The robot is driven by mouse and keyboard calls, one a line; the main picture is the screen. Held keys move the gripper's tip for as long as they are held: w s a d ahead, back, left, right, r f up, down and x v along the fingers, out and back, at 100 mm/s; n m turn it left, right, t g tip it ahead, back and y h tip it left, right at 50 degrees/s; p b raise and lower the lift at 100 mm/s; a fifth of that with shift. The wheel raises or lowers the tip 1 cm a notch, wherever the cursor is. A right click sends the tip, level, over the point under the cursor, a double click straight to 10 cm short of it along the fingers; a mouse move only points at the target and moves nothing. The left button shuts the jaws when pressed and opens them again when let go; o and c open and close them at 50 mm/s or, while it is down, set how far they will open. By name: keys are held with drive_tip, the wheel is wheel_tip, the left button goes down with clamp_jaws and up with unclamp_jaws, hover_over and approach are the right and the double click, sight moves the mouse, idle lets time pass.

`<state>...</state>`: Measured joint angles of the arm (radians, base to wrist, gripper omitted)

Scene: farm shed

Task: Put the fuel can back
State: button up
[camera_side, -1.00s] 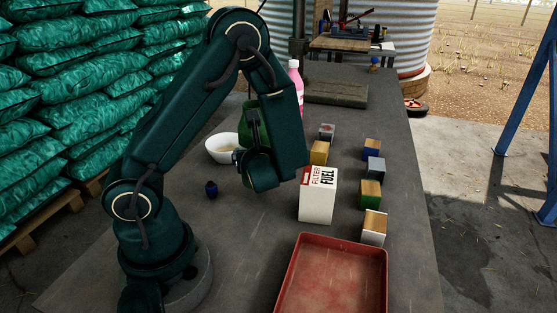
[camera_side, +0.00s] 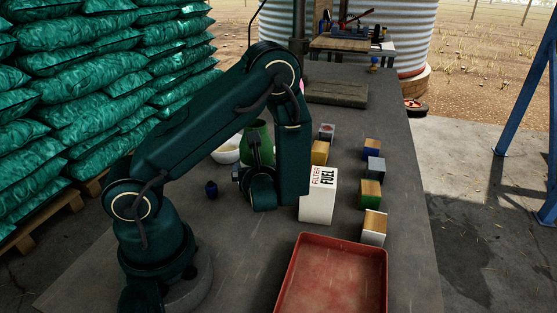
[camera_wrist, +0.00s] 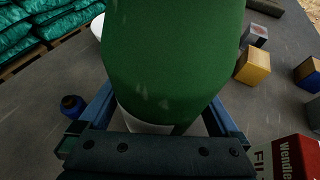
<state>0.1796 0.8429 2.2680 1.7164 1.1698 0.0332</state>
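The fuel can appears to be the green vessel (camera_side: 258,135), partly hidden by my arm in the side view. In the wrist view the green body (camera_wrist: 172,55) fills the upper middle, cut off by the top edge. My gripper (camera_wrist: 162,105) has one blue finger on each side of it, close against its sides, and appears shut on it. A pale part shows below the green body between the fingers; I cannot tell what it is. In the side view my gripper (camera_side: 260,185) is left of the white fuel filter box (camera_side: 318,200). Contact under the can is hidden.
A red tray (camera_side: 333,280) lies in front. Several small blocks stand along the right, including a yellow one (camera_side: 320,152) and a green-sided one (camera_side: 370,194). A white bowl (camera_side: 226,153) is behind the can. A small dark blue object (camera_side: 211,190) stands left.

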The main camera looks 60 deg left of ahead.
drive_tip(key=shift+r, duration=0.2)
drive_tip(key=s+d+r+n+g+h, duration=0.25)
drive_tip(key=s+d+n+h, duration=0.2)
drive_tip(key=d+n, duration=0.25)
drive_tip(key=s+d+r+n+g+h, duration=0.2)
drive_tip(key=s+d+r+n+h, duration=0.1)
drive_tip(key=s+d+n, duration=0.35)
drive_tip(key=w+d+r+n+t+h, duration=0.3)
drive_tip(key=d+r+n+t+h, duration=0.2)
drive_tip(key=n, duration=0.3)
drive_tip(key=shift+d+r+t, duration=0.35)
drive_tip(key=shift+d+r, duration=0.45)
drive_tip(key=shift+d, duration=0.05)
